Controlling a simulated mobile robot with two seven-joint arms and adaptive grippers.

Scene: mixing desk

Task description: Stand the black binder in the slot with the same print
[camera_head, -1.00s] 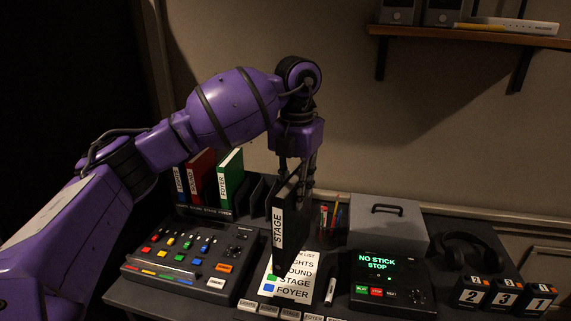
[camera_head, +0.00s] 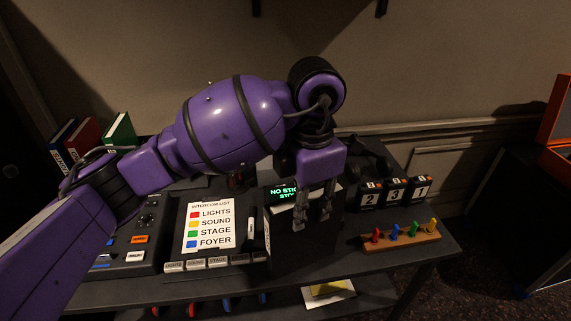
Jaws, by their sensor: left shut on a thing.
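My left gripper (camera_head: 313,212) points down over the right part of the desk, shut on the black binder (camera_head: 305,240). The binder is dark against the desk and partly covers the console with the green "NO STICK STOP" screen (camera_head: 285,192). Its print is not readable now; a second ago its spine read STAGE. At the far left stand a blue binder (camera_head: 63,134), a red binder (camera_head: 84,137) and a green binder (camera_head: 120,130). My left arm hides most of their rack, including any empty slot. My right gripper is not in view.
A button console (camera_head: 135,245) is at left. An orange-edged case (camera_head: 555,115) stands far right.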

